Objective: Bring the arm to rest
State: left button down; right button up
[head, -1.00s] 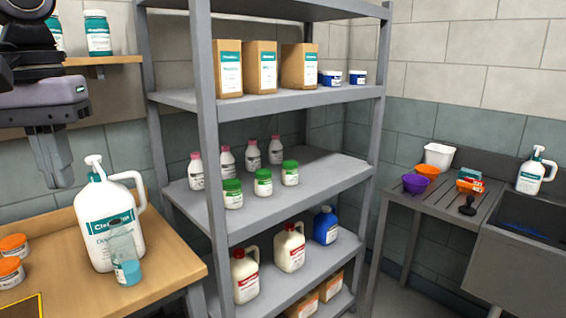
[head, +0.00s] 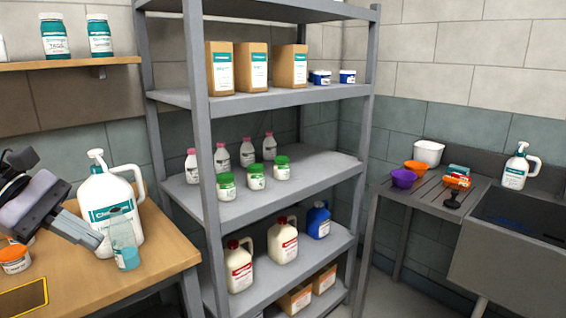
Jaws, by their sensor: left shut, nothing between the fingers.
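My left gripper (head: 97,243) comes in from the left in the head view, low over the wooden table. Its fingers are shut with nothing between them. They point right and down, close to the lower left side of a large white pump jug (head: 110,195). I cannot tell whether they touch it. A small clear cup with blue liquid (head: 126,257) stands in front of the jug. My right gripper is not in view.
The wooden table (head: 130,290) also holds an orange-lidded jar (head: 14,259). A grey metal shelf (head: 300,95) with boxes and bottles stands right of the table. A sink (head: 510,245) is at the far right. A wall shelf (head: 75,66) holds teal jars.

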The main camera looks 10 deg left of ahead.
pick_arm(q)
notch_tip(320, 180, down, 24)
jog(key=s+a+n+t+y, duration=0.2)
jog(key=n+t, duration=1)
jog(key=n, duration=2)
jog(key=s+d+f+n+g+y, duration=0.2)
jog(key=s+d+f+n, duration=0.3)
jog(key=d+f+n, duration=0.3)
jog(key=s+d+f+n+g+y, duration=0.2)
jog(key=s+d+f+n, duration=0.4)
jog(key=n, duration=0.8)
jog(key=d+f, duration=0.2)
jog(key=d, duration=0.2)
jog(key=shift+d+g+y, duration=0.3)
jog(key=shift+g+y, duration=0.1)
jog(key=shift+a, duration=0.1)
